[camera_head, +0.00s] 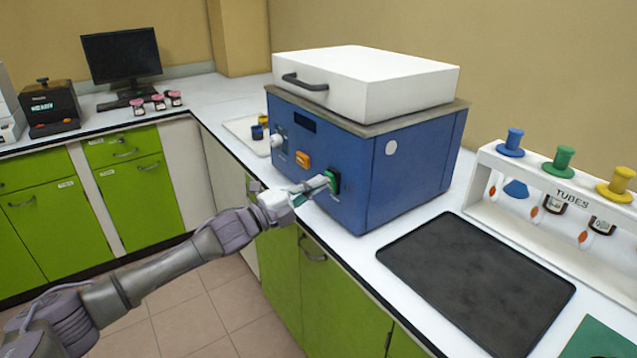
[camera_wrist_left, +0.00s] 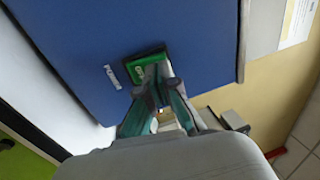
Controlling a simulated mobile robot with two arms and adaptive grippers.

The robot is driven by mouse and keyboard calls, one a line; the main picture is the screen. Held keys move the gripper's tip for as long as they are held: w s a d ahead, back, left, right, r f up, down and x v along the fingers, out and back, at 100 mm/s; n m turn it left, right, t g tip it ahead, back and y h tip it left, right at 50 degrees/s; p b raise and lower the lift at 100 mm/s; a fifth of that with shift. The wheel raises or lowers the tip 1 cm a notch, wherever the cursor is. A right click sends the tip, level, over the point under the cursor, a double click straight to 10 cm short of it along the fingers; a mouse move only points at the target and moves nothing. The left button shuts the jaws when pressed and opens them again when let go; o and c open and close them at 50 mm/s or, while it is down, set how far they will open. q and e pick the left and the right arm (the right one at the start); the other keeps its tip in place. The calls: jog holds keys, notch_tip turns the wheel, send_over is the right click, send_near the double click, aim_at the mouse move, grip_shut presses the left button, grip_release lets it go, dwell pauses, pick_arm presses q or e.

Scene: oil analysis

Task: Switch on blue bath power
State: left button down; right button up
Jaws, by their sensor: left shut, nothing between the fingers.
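The blue bath (camera_head: 345,165) stands on the white counter with a white lid and a black handle on top. Its front face has a green switch (camera_head: 332,180) at the lower right, an orange switch (camera_head: 303,159), a white knob (camera_head: 277,141) and a dark, blank display (camera_head: 305,122). My left gripper (camera_head: 325,184) is shut and empty, its fingertips at the green switch. In the left wrist view the fingertips (camera_wrist_left: 158,76) overlap the lower part of the green switch (camera_wrist_left: 148,68); I cannot tell whether they press it. My right gripper is not in view.
A black mat (camera_head: 475,283) lies on the counter right of the bath. A white tray (camera_head: 243,128) with small jars is left of the bath. A monitor (camera_head: 122,56) stands at the back left.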

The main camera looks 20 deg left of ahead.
pick_arm(q)
jog(key=shift+w+d+r, duration=0.1)
jog(key=shift+w+d, duration=0.2)
jog(key=shift+w, duration=0.1)
jog(key=shift+w+d+r+g+p, duration=0.15)
jog(key=shift+r+g+p, duration=0.3)
jog(key=shift+p, duration=0.75)
jog(key=shift+f, duration=0.3)
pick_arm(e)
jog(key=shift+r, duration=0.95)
